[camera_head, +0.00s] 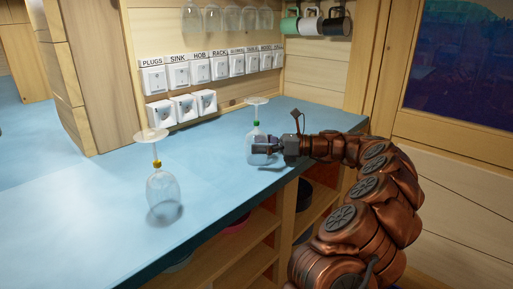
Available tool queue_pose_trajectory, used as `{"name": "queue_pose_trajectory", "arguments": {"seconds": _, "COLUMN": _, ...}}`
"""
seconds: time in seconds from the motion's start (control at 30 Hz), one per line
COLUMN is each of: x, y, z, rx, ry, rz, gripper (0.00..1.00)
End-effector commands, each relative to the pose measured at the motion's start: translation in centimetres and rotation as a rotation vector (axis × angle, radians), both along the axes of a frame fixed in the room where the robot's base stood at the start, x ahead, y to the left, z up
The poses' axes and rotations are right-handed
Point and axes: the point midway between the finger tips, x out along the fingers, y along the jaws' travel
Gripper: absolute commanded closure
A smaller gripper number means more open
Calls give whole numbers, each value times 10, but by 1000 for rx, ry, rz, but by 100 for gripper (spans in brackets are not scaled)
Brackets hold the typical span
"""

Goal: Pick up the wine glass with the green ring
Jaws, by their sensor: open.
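The wine glass with the green ring (258,134) stands upside down on the blue counter, its round foot on top and its clear bowl below. The small green ring sits on its stem. My gripper (264,146) is at the bowl of this glass, coming from the right. Its jaws are open, with the fingers beside or around the bowl; I cannot tell whether they touch it. The gripper hides part of the bowl's right side. A second wine glass (162,190) with a yellow-orange ring stands upside down nearer the front left.
The blue counter (100,215) is clear between and around the two glasses. Labelled switches (200,72) and sockets line the wall behind. Several glasses (232,18) hang above, and mugs (312,24) hang at the upper right. Open shelves (235,250) lie below the counter edge.

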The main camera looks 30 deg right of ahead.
Motion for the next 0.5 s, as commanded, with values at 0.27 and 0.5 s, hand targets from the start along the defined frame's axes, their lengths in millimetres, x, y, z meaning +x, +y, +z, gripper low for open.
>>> {"name": "queue_pose_trajectory", "arguments": {"seconds": 0.27, "x": 3, "y": 2, "z": -1, "rx": 1, "ry": 1, "rz": -4, "gripper": 0}}
{"name": "queue_pose_trajectory", "arguments": {"seconds": 0.5, "x": 3, "y": 2, "z": -1, "rx": 1, "ry": 1, "rz": -4, "gripper": 25}}
